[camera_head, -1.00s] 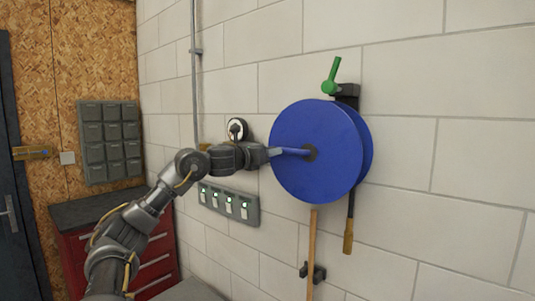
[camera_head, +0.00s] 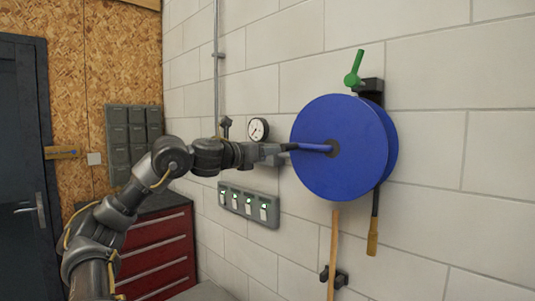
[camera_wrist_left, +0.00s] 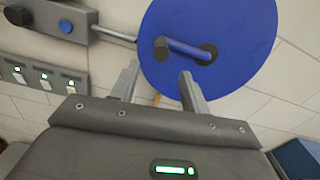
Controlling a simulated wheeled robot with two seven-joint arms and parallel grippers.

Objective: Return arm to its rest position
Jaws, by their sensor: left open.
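My left arm comes in from the left in the head view. Its gripper (camera_head: 279,153) is at the left side of a large blue reel (camera_head: 343,165) on the wall, by the reel's blue crank bar (camera_head: 312,147). In the left wrist view the two fingers of the gripper (camera_wrist_left: 158,82) are apart with nothing between them. The crank bar (camera_wrist_left: 187,48) and its dark knob (camera_wrist_left: 161,47) lie beyond the fingertips, on the reel's face (camera_wrist_left: 230,35). My right gripper does not show.
A pressure gauge (camera_head: 258,130) and a switch panel (camera_head: 249,206) are on the wall near my arm. A green lever (camera_head: 354,72) stands above the reel. A wooden handle (camera_head: 334,250) hangs below. A red drawer cabinet (camera_head: 160,250) stands at the left.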

